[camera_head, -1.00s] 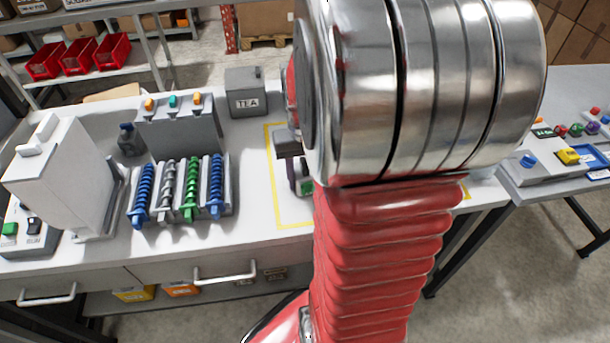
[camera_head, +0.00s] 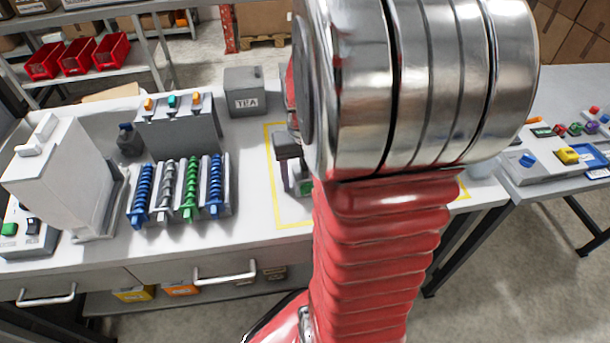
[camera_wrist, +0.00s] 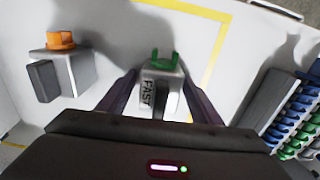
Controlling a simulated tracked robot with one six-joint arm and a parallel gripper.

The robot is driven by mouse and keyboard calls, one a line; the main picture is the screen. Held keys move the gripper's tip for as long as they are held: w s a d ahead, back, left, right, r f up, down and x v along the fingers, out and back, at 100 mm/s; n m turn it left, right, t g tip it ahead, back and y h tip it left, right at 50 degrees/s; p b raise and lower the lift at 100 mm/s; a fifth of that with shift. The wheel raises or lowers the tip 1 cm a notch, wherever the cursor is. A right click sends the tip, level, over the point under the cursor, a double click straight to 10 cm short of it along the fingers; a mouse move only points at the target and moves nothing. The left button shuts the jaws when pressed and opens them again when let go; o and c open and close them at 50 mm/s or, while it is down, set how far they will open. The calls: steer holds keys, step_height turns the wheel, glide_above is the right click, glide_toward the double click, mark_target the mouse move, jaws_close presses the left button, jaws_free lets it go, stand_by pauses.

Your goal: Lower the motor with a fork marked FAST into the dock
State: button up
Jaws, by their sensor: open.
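The motor marked FAST (camera_wrist: 150,97) is a pale block with a green fork (camera_wrist: 165,59) on its far end. In the wrist view it stands between the two dark fingers of my gripper (camera_wrist: 160,78). The fingers are open, one on each side, and I cannot tell whether either touches it. In the head view my gripper (camera_head: 291,160) is partly hidden behind my arm, and a bit of green shows beside it. A second motor (camera_wrist: 77,73) with an orange coupling (camera_wrist: 60,40) stands to the left in the wrist view. I cannot pick out the dock.
A row of blue, grey and green augers (camera_head: 180,190) stands left of my gripper, before a grey box with levers (camera_head: 178,128). A TEA canister (camera_head: 245,92) is behind. Yellow tape (camera_head: 271,170) marks the table. A white machine (camera_head: 60,180) stands at far left.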

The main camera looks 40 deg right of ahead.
steer(key=shift+r, duration=0.1)
step_height(320, 180, up, 14)
steer(key=shift+w+a+f, duration=0.1)
steer(key=shift+a+f, duration=0.05)
stand_by(0.4)
stand_by(0.5)
steer(key=s+a+n+t, duration=0.2)
steer(key=a+n, duration=0.1)
steer(key=a, duration=0.8)
steer(key=s+a+n+t, duration=0.2)
steer(key=a+n+t, duration=0.1)
steer(key=a, duration=0.8)
steer(key=shift+a+r+t, duration=0.2)
steer(key=shift+r+t, duration=0.1)
steer(key=shift+r, duration=0.15)
steer(key=shift+c, duration=0.6)
